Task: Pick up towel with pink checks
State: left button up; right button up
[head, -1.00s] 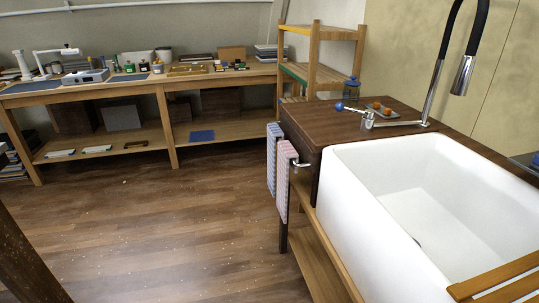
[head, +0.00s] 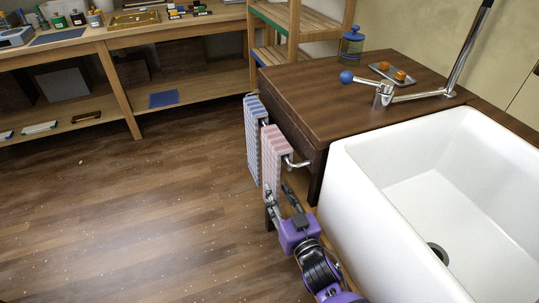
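The towel with pink checks (head: 273,160) hangs folded over a metal rail on the left side of the dark wooden counter. A towel with blue checks (head: 252,140) hangs on the rail just behind it. My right gripper (head: 287,194), at the end of a purple and black arm, is just below and to the right of the pink towel's lower end. My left gripper is not in view.
A white sink (head: 400,200) stands to the right of my arm. The wooden counter (head: 325,95) bears a blue-capped jar (head: 351,45), a small tray (head: 380,72) and a tap. Wooden shelves stand behind. The floor to the left is clear.

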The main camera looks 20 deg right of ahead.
aim_at(269, 179)
jog(key=w, duration=0.7)
jog(key=shift+a+f, duration=0.1)
jog(key=shift+s, duration=0.1)
jog(key=shift+c, duration=0.3)
grip_shut()
